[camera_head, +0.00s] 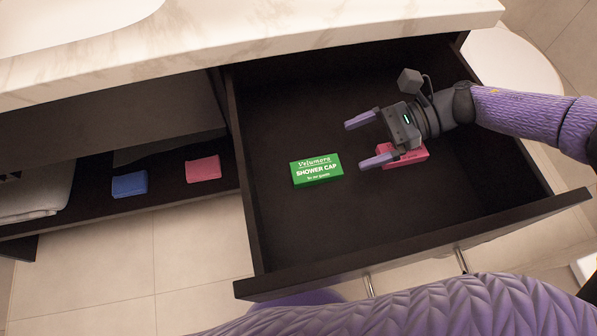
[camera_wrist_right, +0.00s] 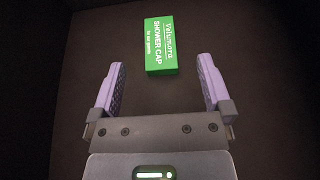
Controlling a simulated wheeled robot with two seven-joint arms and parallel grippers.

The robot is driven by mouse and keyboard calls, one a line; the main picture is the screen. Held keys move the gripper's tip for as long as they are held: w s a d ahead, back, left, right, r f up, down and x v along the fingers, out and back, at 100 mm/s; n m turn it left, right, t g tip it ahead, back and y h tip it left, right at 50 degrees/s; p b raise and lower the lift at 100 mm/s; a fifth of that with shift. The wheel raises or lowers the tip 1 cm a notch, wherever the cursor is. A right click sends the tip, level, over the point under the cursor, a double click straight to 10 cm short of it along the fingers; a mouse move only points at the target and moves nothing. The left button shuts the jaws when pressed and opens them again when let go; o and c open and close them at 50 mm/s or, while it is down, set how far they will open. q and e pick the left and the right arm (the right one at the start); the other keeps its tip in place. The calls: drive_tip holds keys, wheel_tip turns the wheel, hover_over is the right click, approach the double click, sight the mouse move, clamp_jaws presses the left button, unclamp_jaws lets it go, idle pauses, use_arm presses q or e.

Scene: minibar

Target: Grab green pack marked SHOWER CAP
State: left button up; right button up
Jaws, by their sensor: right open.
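The green pack marked SHOWER CAP (camera_head: 316,170) lies flat on the floor of an open dark drawer in the head view. It also shows in the right wrist view (camera_wrist_right: 160,46), ahead of the fingertips and roughly between their lines. My right gripper (camera_head: 362,141) is open and empty inside the drawer, to the right of the green pack, with its fingers pointing left toward it. A gap remains between fingertips and pack. In the right wrist view my right gripper (camera_wrist_right: 161,70) has its two purple fingers spread wide. My left gripper is out of view.
A pink pack (camera_head: 411,156) lies in the drawer, partly hidden under my right gripper. The drawer's front panel (camera_head: 420,243) and side walls surround the space. A marble counter (camera_head: 250,40) overhangs the back. A blue pack (camera_head: 129,184) and another pink pack (camera_head: 203,169) lie on the shelf at left.

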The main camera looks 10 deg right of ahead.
sight(319, 167)
wheel_tip(319, 167, down, 2)
drive_tip(key=shift+s+a+f+b, duration=0.1)
drive_tip(key=shift+f+b, duration=0.05)
drive_tip(key=shift+b, duration=0.45)
drive_tip(key=shift+a+f, duration=0.1)
drive_tip(key=shift+f, duration=0.25)
drive_tip(key=b+x, duration=0.1)
drive_tip(key=x, duration=0.6)
drive_tip(key=shift+a+b, duration=0.15)
drive_tip(key=shift+b, duration=0.2)
drive_tip(key=c, duration=1.2)
